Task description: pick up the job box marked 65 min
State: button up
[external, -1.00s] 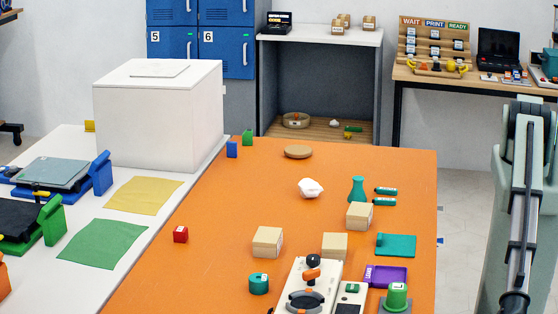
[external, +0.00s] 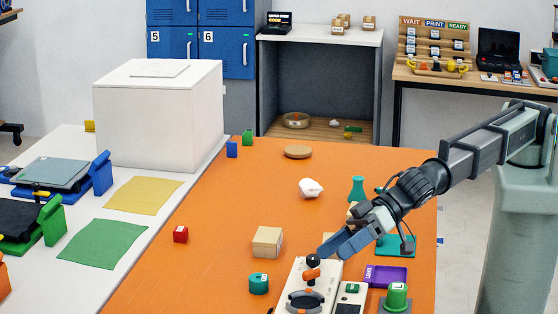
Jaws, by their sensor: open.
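Three tan job boxes stand on the orange table, and the marks on them are too small to read. One box (external: 267,241) is in full view left of my gripper. A second box (external: 327,236) is mostly hidden behind my gripper. A third box (external: 351,211), near the teal flask, is mostly hidden by my arm. My gripper (external: 329,250) is open, tilted down to the left, over or in front of the second box. I cannot tell whether it touches that box.
A control panel with a joystick (external: 312,262) stands just in front of my gripper. A teal roll (external: 259,284), purple tray (external: 386,275) and green button (external: 397,297) are nearby. A white crumpled lump (external: 311,188) and teal flask (external: 357,188) stand behind.

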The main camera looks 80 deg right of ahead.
jog(key=w+d+f+m+g+h, duration=0.1)
jog(key=w+d+m+g+h, duration=0.3)
jog(key=d, duration=0.7)
jog(key=d+m+t+h, duration=0.1)
jog(key=d+m, duration=0.5)
jog(key=d, duration=0.4)
jog(key=w+d+f+m+g+h, duration=0.1)
jog(key=w+d+m+g+h, duration=0.15)
jog(key=d+m, duration=0.6)
jog(key=s+d+r+m+g+h, duration=0.1)
jog(key=s+d+m+g, duration=0.15)
jog(key=d, duration=0.55)
jog(key=s+d+r+m+g+h, duration=0.1)
jog(key=s+d+g, duration=0.1)
jog(key=s+d, duration=0.35)
jog(key=shift+w+d+f, duration=0.25)
jog(key=shift+d+f, duration=0.05)
jog(key=shift+f, duration=2.05)
jog(key=shift+w+d+f, duration=0.3)
jog(key=shift+d+f, duration=0.05)
jog(key=shift+f, duration=1.95)
jog(key=shift+w+d+f, duration=0.25)
jog(key=shift+d+f, duration=0.05)
jog(key=shift+f, duration=2.05)
jog(key=shift+c, duration=0.4)
jog(key=c, duration=1.1)
